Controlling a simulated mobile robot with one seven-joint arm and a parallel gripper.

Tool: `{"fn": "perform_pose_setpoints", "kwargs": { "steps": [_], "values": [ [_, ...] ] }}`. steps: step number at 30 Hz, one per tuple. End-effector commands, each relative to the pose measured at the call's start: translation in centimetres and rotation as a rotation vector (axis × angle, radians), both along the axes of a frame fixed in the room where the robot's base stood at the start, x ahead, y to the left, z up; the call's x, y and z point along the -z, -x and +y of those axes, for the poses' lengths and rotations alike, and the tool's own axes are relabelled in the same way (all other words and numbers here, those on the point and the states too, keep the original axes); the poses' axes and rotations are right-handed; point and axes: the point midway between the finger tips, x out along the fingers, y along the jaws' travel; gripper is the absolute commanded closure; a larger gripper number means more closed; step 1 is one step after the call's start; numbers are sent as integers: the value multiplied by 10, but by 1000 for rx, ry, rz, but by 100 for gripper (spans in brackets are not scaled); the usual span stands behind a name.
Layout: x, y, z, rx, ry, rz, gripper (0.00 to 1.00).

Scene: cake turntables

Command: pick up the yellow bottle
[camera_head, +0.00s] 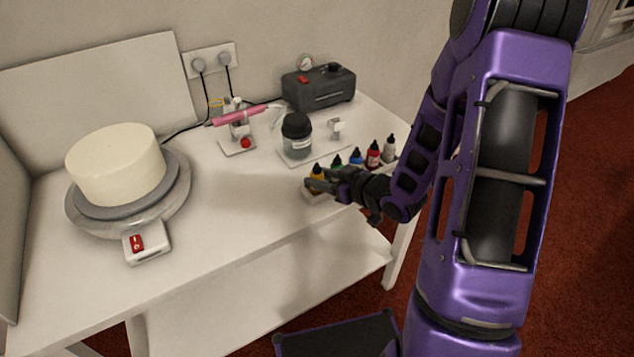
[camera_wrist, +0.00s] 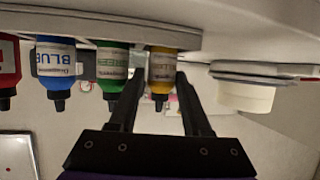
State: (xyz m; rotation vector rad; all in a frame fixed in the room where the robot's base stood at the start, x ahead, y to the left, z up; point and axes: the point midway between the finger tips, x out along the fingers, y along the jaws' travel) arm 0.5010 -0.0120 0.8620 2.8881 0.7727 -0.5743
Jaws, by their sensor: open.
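The yellow bottle (camera_head: 317,172) stands at the left end of a row of small bottles near the table's front edge. In the wrist view, which looks upside down, the yellow bottle (camera_wrist: 162,78) hangs cap-down in the picture between the two fingers. My gripper (camera_head: 318,184) is open, with its fingers reaching in at the yellow bottle. In the wrist view my gripper (camera_wrist: 160,88) has one finger on each side of the bottle. I cannot tell whether either finger touches it.
Green (camera_wrist: 112,75), blue (camera_wrist: 56,72) and red (camera_head: 374,153) bottles stand close beside it, then a grey-white one (camera_head: 390,148). A cake (camera_head: 115,165) on a turntable is at left. A dark jar (camera_head: 297,135) and compressor (camera_head: 318,87) stand behind. The table's middle is clear.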

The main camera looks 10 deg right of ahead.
Motion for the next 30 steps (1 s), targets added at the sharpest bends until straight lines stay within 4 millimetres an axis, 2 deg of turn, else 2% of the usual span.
{"fn": "perform_pose_setpoints", "kwargs": {
  "steps": [3,9,17,22,30],
  "values": [
    [11,-14,11,-4,0,1,51],
    [18,-32,21,-3,0,0,51],
    [18,-35,22,-1,0,0,51],
    [18,-35,22,-1,0,0,82],
    [16,-35,22,-1,0,-1,84]
  ]
}}
